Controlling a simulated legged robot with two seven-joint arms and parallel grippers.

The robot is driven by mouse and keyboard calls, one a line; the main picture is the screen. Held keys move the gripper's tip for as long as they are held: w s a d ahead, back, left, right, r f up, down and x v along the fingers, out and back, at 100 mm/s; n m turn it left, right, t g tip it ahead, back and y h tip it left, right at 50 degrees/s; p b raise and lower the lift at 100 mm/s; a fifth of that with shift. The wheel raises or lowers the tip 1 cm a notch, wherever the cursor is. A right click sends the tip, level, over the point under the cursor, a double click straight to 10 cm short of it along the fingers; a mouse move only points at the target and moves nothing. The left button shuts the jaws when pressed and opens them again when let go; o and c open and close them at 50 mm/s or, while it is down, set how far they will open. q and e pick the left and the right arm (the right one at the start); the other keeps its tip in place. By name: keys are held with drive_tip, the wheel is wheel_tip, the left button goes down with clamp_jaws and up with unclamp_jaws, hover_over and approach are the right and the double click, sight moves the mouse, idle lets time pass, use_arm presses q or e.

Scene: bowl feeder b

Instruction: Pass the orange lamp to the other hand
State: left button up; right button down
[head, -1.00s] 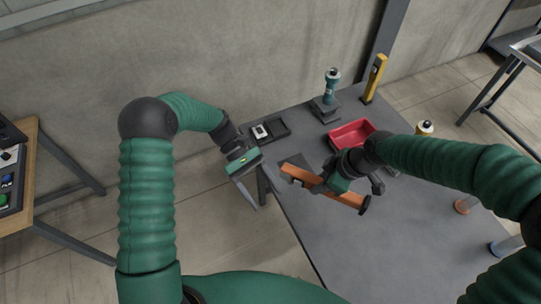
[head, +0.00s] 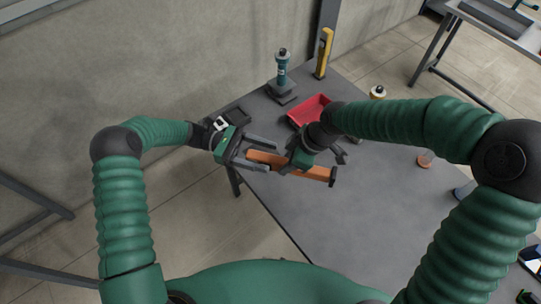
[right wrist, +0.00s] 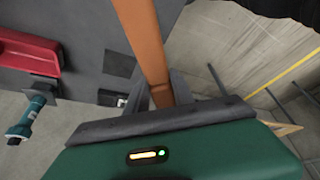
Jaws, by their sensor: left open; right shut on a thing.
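The orange lamp (head: 262,159) is a long bar with a dark end piece at its right end, held above the table. My right gripper (head: 310,168) is shut on it around the middle, and the lamp also shows between its fingers in the right wrist view (right wrist: 142,35). My left gripper (head: 268,156) is open, its two fingers on either side of the lamp's left end. I cannot tell whether the left fingers touch the lamp.
The grey table (head: 350,220) is mostly clear at the front. A dark tray (head: 237,114) lies behind my left gripper.

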sight(273, 158)
use_arm(q)
drive_tip(key=shift+x, duration=1.55)
clamp_jaws()
unclamp_jaws()
drive_tip(key=shift+a, duration=0.1)
